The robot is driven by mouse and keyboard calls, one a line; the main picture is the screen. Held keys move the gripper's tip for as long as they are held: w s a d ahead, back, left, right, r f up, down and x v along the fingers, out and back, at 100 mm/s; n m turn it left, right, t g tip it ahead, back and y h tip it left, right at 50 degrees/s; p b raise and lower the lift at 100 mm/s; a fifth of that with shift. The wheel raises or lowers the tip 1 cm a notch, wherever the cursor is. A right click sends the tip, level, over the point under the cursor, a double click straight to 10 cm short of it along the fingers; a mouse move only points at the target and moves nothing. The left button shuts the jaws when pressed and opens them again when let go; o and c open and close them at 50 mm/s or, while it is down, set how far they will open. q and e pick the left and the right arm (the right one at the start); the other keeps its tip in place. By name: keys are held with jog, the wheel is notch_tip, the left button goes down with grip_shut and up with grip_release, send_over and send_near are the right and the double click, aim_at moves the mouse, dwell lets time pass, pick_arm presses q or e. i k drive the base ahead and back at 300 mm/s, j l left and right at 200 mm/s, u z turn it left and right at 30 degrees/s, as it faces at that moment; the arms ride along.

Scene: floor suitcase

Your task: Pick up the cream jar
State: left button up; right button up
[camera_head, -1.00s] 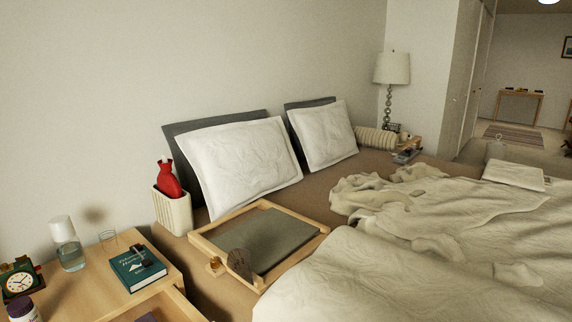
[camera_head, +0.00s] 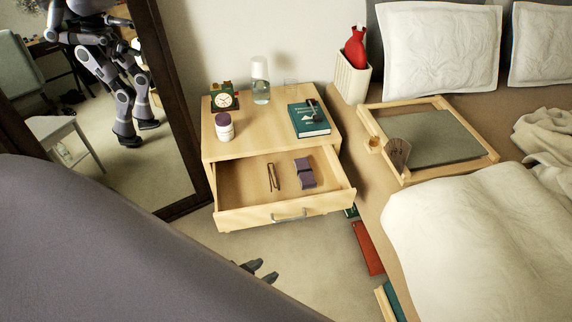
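A white jar with a dark purple lid (camera_head: 224,127), which looks like the cream jar, stands upright on the left front of the nightstand top (camera_head: 262,138). My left gripper (camera_head: 262,271) shows only its dark fingertips, low in front of the nightstand and below the open drawer. The fingertips are apart with nothing visible between them. My grey arm covers the lower left of the view and hides the rest of that gripper. The gripper is well away from the jar. My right gripper is not in view.
The drawer (camera_head: 230,216) is open, with glasses (camera_head: 273,177) and a purple case (camera_head: 305,172) inside. A clock (camera_head: 224,101), carafe (camera_head: 260,82), glass (camera_head: 291,84) and teal book (camera_head: 309,119) stand around the jar. A mirror (camera_head: 176,100) is left; a bed tray (camera_head: 486,158) lies right.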

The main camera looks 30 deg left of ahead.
aim_at(226, 133)
jog(key=u, duration=0.9)
